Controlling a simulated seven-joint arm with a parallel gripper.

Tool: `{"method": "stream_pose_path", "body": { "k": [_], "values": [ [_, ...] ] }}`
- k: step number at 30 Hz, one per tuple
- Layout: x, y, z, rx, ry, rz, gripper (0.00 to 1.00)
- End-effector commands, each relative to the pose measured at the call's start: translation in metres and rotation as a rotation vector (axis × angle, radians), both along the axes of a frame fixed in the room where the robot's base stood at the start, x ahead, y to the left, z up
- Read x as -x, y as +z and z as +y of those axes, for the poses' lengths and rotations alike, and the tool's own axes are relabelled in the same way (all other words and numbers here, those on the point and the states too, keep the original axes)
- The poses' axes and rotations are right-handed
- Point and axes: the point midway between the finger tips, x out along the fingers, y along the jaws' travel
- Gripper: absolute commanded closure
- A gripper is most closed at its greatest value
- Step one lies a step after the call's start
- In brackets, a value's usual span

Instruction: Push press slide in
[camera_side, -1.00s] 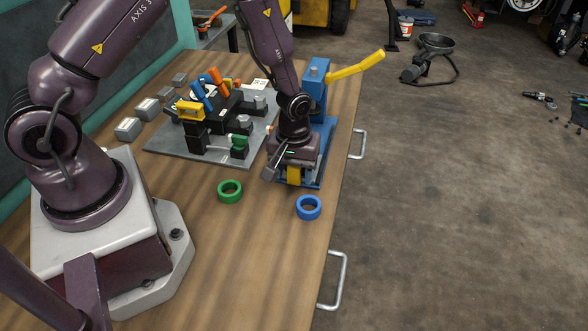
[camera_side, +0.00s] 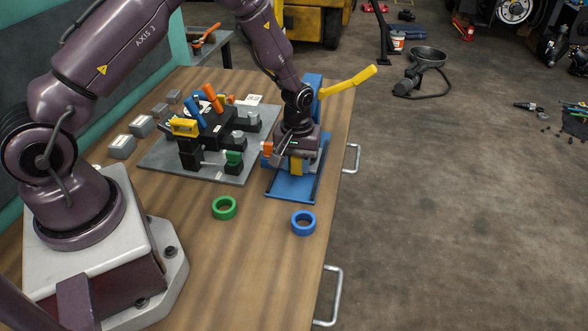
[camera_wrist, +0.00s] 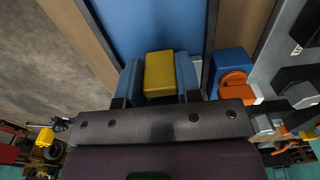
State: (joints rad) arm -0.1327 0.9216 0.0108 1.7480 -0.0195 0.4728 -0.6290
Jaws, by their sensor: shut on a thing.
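The press has a blue column (camera_side: 314,88), a yellow lever (camera_side: 348,81) raised to the right, and a blue base (camera_side: 291,188) with dark rails along its sides. A yellow block, the slide (camera_side: 296,166), is over the base between the rails. My gripper (camera_side: 295,160) points down in front of the column. In the wrist view, its two fingers (camera_wrist: 159,80) are on either side of the yellow slide (camera_wrist: 160,72) and shut on it. The blue base also shows in the wrist view (camera_wrist: 150,25). My wrist hides the lower column and the slide's far end.
Left of the press is a grey plate (camera_side: 160,168) with a black fixture and coloured clamps. An orange part (camera_side: 267,148) is close to my gripper's left side. A green ring (camera_side: 224,208) and a blue ring (camera_side: 303,223) lie on the wood bench in front, with free room around them.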

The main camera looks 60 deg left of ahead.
Motion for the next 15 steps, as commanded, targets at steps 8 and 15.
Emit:
{"method": "stream_pose_path", "body": {
  "k": [8,15],
  "values": [
    [-0.0005,0.0006,-0.0002,0.0,-0.001,-0.003,0.5],
    [0.0,0.0003,-0.0003,0.0,-0.001,-0.001,0.43]
  ]
}}
